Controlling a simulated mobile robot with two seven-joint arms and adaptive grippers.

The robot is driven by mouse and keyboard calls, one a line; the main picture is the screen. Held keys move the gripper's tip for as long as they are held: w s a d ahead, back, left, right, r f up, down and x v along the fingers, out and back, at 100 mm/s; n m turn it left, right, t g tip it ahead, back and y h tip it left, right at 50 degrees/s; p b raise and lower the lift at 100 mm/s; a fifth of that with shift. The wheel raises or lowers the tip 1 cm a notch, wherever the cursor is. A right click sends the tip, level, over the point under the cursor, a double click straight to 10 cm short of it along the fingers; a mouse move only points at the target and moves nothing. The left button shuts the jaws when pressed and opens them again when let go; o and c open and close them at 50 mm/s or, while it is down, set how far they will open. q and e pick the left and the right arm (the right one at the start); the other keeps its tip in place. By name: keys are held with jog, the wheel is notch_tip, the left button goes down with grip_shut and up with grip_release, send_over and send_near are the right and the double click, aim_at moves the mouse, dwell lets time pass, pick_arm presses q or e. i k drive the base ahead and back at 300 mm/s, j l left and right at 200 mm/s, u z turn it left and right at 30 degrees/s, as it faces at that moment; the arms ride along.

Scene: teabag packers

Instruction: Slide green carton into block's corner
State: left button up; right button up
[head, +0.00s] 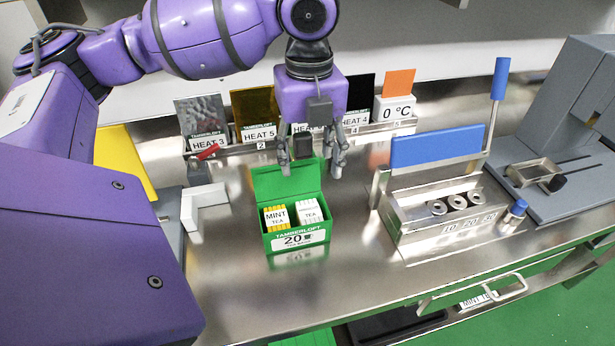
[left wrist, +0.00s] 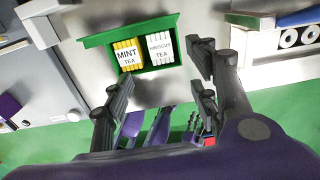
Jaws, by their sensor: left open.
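The green carton (head: 297,239) stands with its lid up on the steel bench in the head view. It holds a yellow mint tea pack (head: 276,217) and a white tea pack (head: 311,212). The carton also shows in the left wrist view (left wrist: 98,41), ahead of my fingers. The white corner block (head: 206,204) is to the carton's left, with a gap of bare bench between them. My left gripper (head: 312,168) is open and points down near the carton's raised lid. I cannot tell whether it touches the lid. My right gripper is not in view.
Heat-labelled card holders (head: 208,143) stand in a rack behind the carton. A steel fixture with a blue bar (head: 437,145) stands to the right, with a small blue-capped bottle (head: 515,211) beside it. A grey machine (head: 575,120) is at far right. Bench in front of the carton is clear.

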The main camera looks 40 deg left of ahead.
aim_at(295, 237)
jog(key=u, duration=1.15)
jog(key=k, duration=0.1)
